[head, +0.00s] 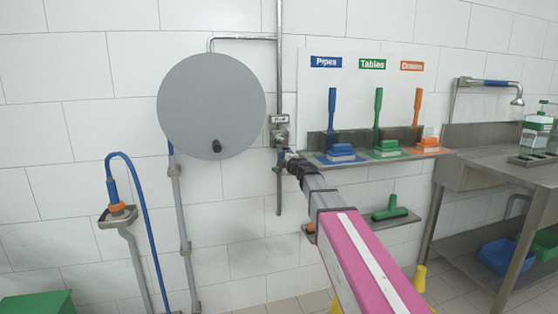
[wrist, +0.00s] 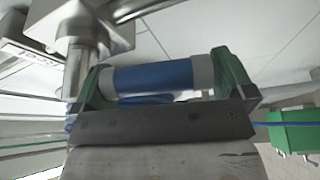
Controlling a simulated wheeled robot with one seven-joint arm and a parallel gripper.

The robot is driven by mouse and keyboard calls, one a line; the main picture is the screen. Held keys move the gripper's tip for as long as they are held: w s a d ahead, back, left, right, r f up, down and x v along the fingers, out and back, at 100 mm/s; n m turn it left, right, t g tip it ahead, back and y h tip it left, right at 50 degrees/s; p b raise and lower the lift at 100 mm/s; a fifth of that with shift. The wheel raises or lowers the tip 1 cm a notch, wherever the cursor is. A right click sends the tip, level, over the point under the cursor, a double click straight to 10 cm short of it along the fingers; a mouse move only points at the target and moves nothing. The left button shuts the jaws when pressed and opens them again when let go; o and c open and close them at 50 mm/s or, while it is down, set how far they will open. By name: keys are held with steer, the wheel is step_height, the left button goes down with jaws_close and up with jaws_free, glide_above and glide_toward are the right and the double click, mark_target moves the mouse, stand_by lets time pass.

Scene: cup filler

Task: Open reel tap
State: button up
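The reel tap (head: 280,134) is a small metal valve on the vertical pipe, just right of the round grey reel (head: 211,107). My gripper (head: 286,160) is at the pipe, directly below the valve; its fingers are too small to read there. In the wrist view, my gripper (wrist: 153,78) has green fingers with grey pads either side of a blue handle (wrist: 150,77). The handle fills the gap and appears to touch both pads. Metal valve parts (wrist: 92,38) stand at the upper left. The handle's join to the valve is not clear.
A rack (head: 370,158) with blue, green and orange brushes is on the wall right of the pipe. A hose holder (head: 118,214) with a blue hose stands left. A steel table (head: 490,165) is at the right. A green box (head: 38,304) is at lower left.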

steer(key=v, duration=1)
steer(key=shift+s+d, duration=0.25)
steer(key=shift+s, duration=0.05)
